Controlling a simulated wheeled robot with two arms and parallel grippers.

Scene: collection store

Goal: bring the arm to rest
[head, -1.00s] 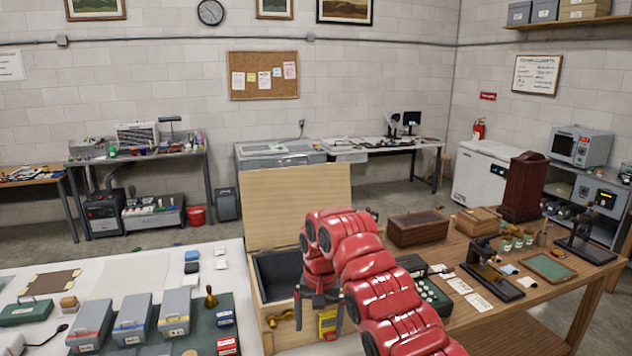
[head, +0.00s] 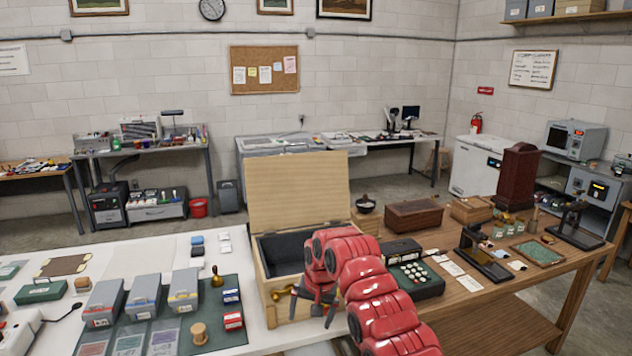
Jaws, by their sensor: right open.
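My right arm, red and segmented, comes in from the bottom right in the head view and bends over the front of an open wooden chest. My left gripper is not in view.
A white-covered table with grey boxes (head: 103,303), a brass bell (head: 216,276) and a wooden spool (head: 199,333) lies to the left. To the right, a wooden table holds a tray of round pieces (head: 415,280) and a dark stand (head: 485,262).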

